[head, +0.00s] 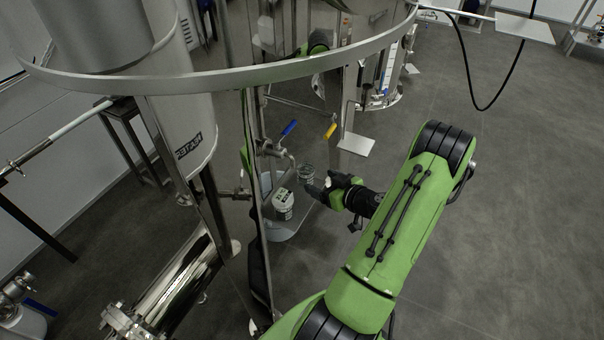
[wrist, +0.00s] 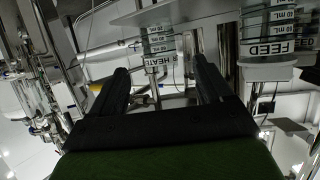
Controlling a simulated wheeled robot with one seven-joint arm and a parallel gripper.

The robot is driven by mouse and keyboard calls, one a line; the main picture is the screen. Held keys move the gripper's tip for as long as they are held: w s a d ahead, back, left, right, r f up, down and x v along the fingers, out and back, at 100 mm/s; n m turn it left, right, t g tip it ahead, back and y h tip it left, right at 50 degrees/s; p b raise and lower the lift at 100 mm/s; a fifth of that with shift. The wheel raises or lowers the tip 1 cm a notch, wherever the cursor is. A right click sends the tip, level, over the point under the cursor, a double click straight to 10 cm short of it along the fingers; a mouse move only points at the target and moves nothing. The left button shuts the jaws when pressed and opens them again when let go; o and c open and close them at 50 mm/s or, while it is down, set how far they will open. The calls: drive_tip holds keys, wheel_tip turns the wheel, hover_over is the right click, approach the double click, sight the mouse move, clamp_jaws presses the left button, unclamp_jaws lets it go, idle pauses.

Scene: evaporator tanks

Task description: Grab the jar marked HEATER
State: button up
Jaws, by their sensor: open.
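In the wrist view, which looks upside down, the jar marked HEATER (wrist: 160,62) shows straight ahead, in the gap between my fingers; its label is partly readable. My gripper (wrist: 162,78) is open, with nothing between its fingers. In the head view my gripper (head: 325,187) points left at a small clear jar, which seems to be the HEATER jar (head: 306,173), close in front of the fingertips. I cannot read its label there. A second jar marked FEED (wrist: 277,45) is on the right in the wrist view, outside the fingers.
A pale tray (head: 277,232) sits below the jars. The FEED jar seems to be the one with a pale lid (head: 284,203). Valves with a blue handle (head: 289,128) and a yellow handle (head: 330,131) sit just above. A steel tank stands left. Floor at right is clear.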

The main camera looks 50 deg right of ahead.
drive_tip(key=x, duration=1)
drive_tip(key=shift+w+d, duration=0.15)
drive_tip(key=shift+w, duration=0.1)
drive_tip(key=shift+s, duration=0.1)
drive_tip(key=shift+c, duration=0.4)
drive_tip(key=c, duration=1.1)
wheel_tip(320, 180, up, 12)
drive_tip(key=p, duration=0.2)
drive_tip(key=s+d, duration=0.2)
drive_tip(key=d, duration=0.7)
drive_tip(key=s+d, duration=0.2)
drive_tip(key=d, duration=0.8)
drive_tip(key=shift+d+f, duration=0.25)
drive_tip(key=shift+d, duration=0.05)
